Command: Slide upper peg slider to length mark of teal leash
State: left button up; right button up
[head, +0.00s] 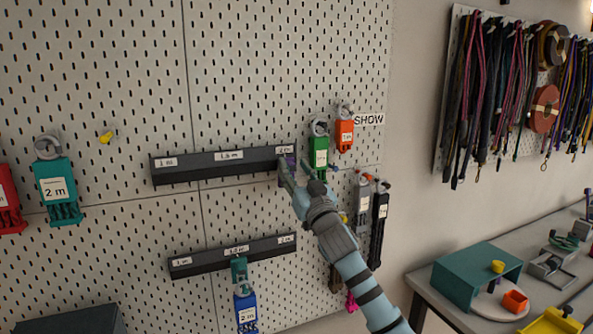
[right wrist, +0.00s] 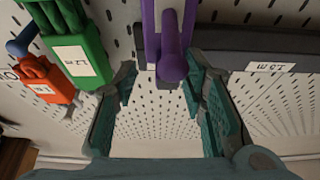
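The upper rail (head: 215,171) is a dark bar on the pegboard with marks 1 m, 1.5 m and 2 m. Its purple peg slider (head: 291,159) is at the right end, by the 2 m mark. My right gripper (head: 299,174) is at that slider. In the right wrist view the purple slider's peg (right wrist: 173,66) shows between the open fingers (right wrist: 160,84), with gaps on both sides. A teal leash bundle (head: 58,186) labelled 2 m hangs at the left. My left gripper is not in view.
Below, the lower rail (head: 205,258) has a teal slider (head: 239,269) near its middle, with a blue bundle (head: 246,313) under it. Green (head: 319,152) and orange (head: 344,135) bundles hang right of the upper rail. A yellow peg (head: 105,137) stands upper left.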

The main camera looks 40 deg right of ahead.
jog(key=v, duration=1.2)
